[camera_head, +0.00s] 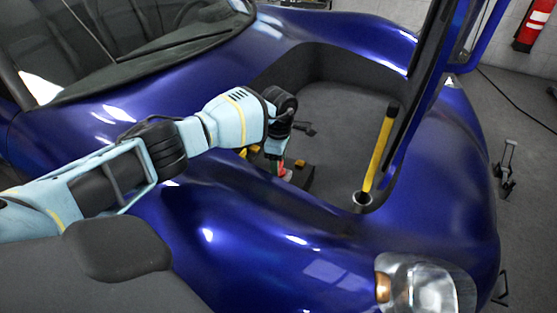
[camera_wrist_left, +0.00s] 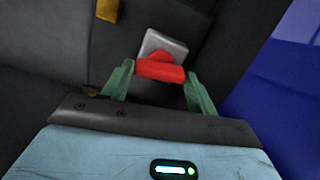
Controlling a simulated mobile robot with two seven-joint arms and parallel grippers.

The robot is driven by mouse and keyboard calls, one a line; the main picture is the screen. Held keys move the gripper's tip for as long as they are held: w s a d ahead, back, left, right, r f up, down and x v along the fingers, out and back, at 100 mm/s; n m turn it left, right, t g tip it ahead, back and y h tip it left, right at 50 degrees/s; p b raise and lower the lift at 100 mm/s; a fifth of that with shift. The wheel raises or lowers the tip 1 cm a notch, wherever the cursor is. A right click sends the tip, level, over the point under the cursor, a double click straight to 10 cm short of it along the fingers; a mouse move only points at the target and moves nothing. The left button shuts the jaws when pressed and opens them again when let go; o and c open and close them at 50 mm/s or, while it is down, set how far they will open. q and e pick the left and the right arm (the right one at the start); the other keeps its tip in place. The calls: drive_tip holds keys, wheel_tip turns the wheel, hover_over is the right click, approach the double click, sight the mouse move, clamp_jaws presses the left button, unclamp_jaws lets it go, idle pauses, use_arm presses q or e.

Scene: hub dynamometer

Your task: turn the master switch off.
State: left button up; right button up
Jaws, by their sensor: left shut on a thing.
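The master switch (camera_wrist_left: 160,68) is a red handle on a grey square base, seen in the left wrist view. My left gripper (camera_wrist_left: 158,78) has its two green fingers on either side of the red handle and is shut on it. In the head view my left arm reaches from the left over the blue car's fender into the open bay. There the left gripper (camera_head: 279,163) points down, with a bit of the red switch (camera_head: 285,173) showing at its tips. My right gripper is in neither view.
The blue car body (camera_head: 250,245) surrounds the dark bay. A yellow and black post (camera_head: 379,150) stands in a round cup to the right of my gripper. A raised blue panel edge rises on the right. A fire extinguisher (camera_head: 532,27) hangs on the far wall.

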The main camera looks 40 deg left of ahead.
use_arm(q)
drive_tip(key=n+p, duration=0.1)
drive_tip(key=n, duration=0.3)
drive_tip(key=shift+r+n, duration=0.1)
drive_tip(key=shift+n, duration=0.2)
drive_tip(key=n+p, duration=0.1)
drive_tip(key=n, duration=0.3)
drive_tip(key=n+p, duration=0.1)
drive_tip(key=n, duration=0.3)
drive_tip(key=n+p, duration=0.1)
drive_tip(key=n, duration=0.1)
drive_tip(key=shift+n, duration=0.4)
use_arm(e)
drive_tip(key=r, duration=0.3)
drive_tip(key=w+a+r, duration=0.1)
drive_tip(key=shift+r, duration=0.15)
use_arm(q)
drive_tip(key=shift+n, duration=0.3)
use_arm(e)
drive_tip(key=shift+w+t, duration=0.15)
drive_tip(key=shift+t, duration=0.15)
use_arm(q)
drive_tip(key=o, duration=1)
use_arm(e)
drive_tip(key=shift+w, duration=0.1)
